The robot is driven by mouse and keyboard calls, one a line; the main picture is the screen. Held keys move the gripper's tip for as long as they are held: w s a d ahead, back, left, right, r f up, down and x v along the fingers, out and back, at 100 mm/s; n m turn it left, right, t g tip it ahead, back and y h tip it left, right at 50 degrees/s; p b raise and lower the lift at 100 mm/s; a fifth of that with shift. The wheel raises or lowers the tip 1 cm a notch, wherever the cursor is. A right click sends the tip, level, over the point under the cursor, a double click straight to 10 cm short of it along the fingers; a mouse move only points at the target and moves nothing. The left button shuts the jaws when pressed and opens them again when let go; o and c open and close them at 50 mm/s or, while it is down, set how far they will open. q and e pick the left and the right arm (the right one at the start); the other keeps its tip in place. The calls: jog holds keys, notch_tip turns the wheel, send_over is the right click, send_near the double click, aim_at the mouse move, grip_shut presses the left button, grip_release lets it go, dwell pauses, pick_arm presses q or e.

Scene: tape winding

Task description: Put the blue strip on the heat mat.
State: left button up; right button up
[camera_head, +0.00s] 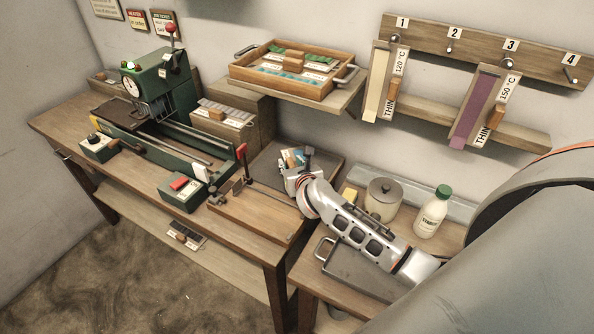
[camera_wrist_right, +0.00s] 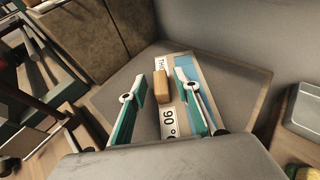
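The blue strip (camera_wrist_right: 186,61) runs along a pale card marked 90 °C, which has a wooden grip block (camera_wrist_right: 163,87). In the right wrist view the card lies over the grey heat mat (camera_wrist_right: 240,84); whether it rests fully flat I cannot tell. My right gripper (camera_wrist_right: 161,85) is open, its teal-and-white fingers on either side of the block, with a gap to the right finger. The right finger hides part of the strip. In the head view my right gripper (camera_head: 296,168) is over the dark mat (camera_head: 327,166). My left gripper is not in view.
A purple strip card (camera_head: 473,110) and a cream strip card (camera_head: 376,95) hang on the wall rack. A wooden tray (camera_head: 340,88) sits on the shelf. A green machine (camera_head: 160,85) stands left; a pot (camera_head: 383,198) and white bottle (camera_head: 431,214) stand right of the mat.

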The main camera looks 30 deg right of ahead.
jog(key=v, duration=0.9)
jog(key=shift+s, duration=0.2)
jog(key=shift+s+a+r, duration=0.15)
jog(key=shift+s+r, duration=0.1)
jog(key=shift+s, duration=0.3)
